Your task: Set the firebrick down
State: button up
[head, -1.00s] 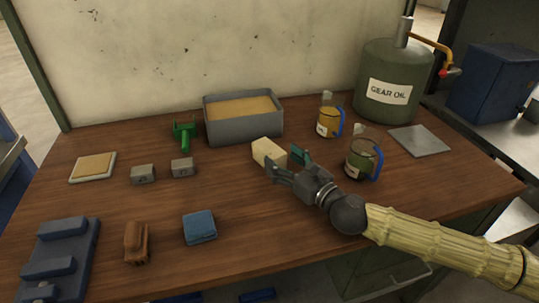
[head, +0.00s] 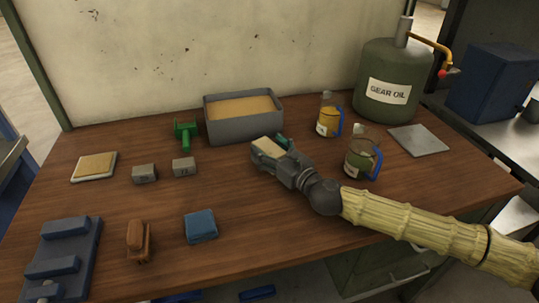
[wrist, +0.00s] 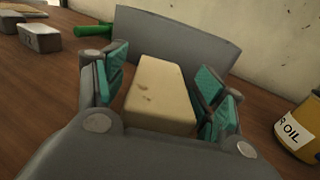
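The pale cream firebrick (head: 267,147) is on the wooden table, in front of the grey sand-filled box. My gripper (head: 270,155) is around it, with a finger on either side. In the wrist view, the firebrick (wrist: 158,92) lies lengthwise between the teal finger pads of my gripper (wrist: 162,85). Narrow gaps show between the pads and the brick's sides, so the fingers look open and not pressed on it. The brick's underside is hidden.
The grey box (head: 243,128) stands close behind the brick. Two jugs, one amber (head: 328,121) and one dark (head: 360,158), stand to the right. Small metal blocks (head: 184,167) and a green tool (head: 185,133) lie left.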

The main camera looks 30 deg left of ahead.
jog(key=c, duration=1.4)
jog(key=shift+r, duration=0.1)
